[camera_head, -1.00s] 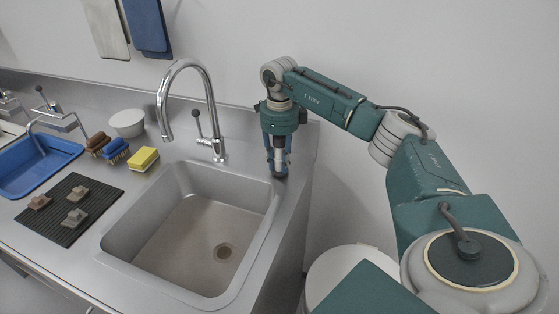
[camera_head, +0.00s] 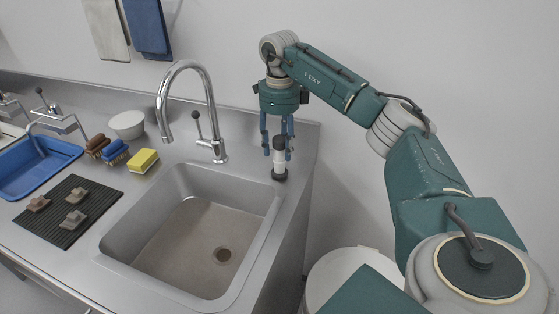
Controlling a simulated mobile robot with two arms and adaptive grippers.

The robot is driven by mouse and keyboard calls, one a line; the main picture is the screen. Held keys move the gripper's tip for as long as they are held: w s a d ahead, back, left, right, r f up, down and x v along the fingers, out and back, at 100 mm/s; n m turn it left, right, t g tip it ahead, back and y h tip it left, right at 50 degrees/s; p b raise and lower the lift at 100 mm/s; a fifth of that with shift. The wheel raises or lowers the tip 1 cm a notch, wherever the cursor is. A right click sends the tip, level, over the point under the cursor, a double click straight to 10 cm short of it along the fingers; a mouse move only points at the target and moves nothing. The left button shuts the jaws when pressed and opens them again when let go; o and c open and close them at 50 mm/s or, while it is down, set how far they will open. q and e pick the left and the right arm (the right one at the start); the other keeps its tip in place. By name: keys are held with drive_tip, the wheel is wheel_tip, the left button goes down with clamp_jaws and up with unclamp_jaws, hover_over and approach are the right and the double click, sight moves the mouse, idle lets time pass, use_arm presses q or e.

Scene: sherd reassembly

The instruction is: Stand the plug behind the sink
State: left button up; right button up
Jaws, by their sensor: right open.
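The plug (camera_head: 279,160), a white piece with a dark top and dark base, stands upright on the counter at the back right corner of the sink (camera_head: 278,205). My right gripper (camera_head: 278,151) is above it, pointing down, with its blue fingers open and spread on either side of the plug's upper part. Clear gaps show between the fingers and the plug. My left gripper is not in view.
A chrome tap (camera_head: 213,110) rises behind the sink, left of the right gripper. A yellow sponge (camera_head: 143,160), brushes (camera_head: 114,151), a white bowl (camera_head: 127,124), a ribbed black mat (camera_head: 68,210) with sherds and a blue tub (camera_head: 38,165) lie further left.

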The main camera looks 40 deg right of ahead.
wheel_tip(320, 180, up, 6)
drive_tip(key=shift+r, duration=0.1)
idle(1.6)
